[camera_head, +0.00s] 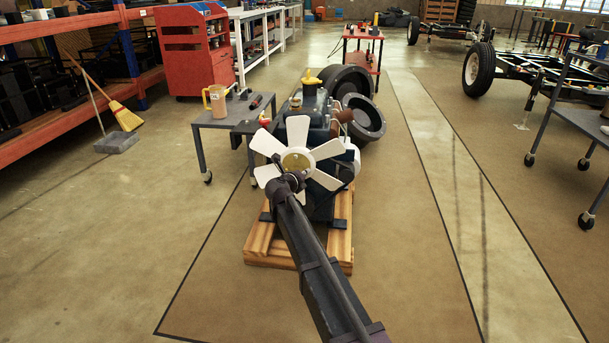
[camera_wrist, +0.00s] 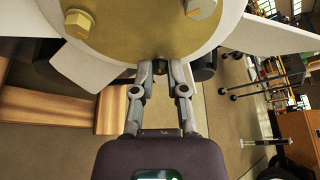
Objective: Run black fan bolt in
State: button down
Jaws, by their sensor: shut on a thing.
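The white fan (camera_head: 327,149) with its brass hub (camera_head: 297,160) faces me on the front of a dark engine (camera_head: 315,103). My gripper (camera_head: 288,180) is at the lower edge of the hub. My gripper's fingers (camera_wrist: 161,74) are shut on the black fan bolt (camera_wrist: 160,67), a small dark piece at the hub's lower edge. Most of the bolt is hidden by the fingertips and hub, so its depth in the hole cannot be told.
The engine stands on a wooden pallet (camera_head: 262,246). A small grey table (camera_head: 215,120) with a beige jug (camera_head: 217,101) is at its left. Large dark round parts (camera_head: 365,118) lie behind it. A wheeled cart (camera_head: 575,115) stands far right. The floor around the pallet is mostly clear.

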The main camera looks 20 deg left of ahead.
dwell(0.4)
jog(key=shift+d+f+m+g+y+b, duration=0.15)
jog(key=shift+m+g+y+b, duration=0.2)
jog(key=shift+m+y, duration=1.85)
jog(key=shift+d+m+g+y+b, duration=0.3)
jog(key=shift+m+y, duration=0.85)
jog(key=shift+m, duration=2.05)
jog(key=shift+f+m+g+y+b, duration=0.15)
jog(key=shift+m+y+b, duration=0.35)
jog(key=shift+m+y, duration=1.7)
jog(key=shift+r+m+t+b, duration=0.15)
jog(key=shift+m+b, duration=0.2)
jog(key=shift+m, duration=0.45)
jog(key=shift+m+t+b, duration=0.15)
jog(key=shift+m+b, duration=0.2)
jog(key=shift+m, duration=0.45)
jog(key=c, duration=0.7)
grip_release()
jog(key=shift+o, duration=0.2)
jog(key=shift+w, duration=0.1)
jog(key=shift+a+r+n+g+h+p, duration=0.1)
jog(key=shift+n+g+h+p, duration=0.1)
jog(key=shift+n+h+p, duration=0.4)
jog(key=shift+r+n+g+h+p, duration=0.1)
jog(key=shift+n+g+h+p, duration=0.1)
jog(key=shift+n+p, duration=0.65)
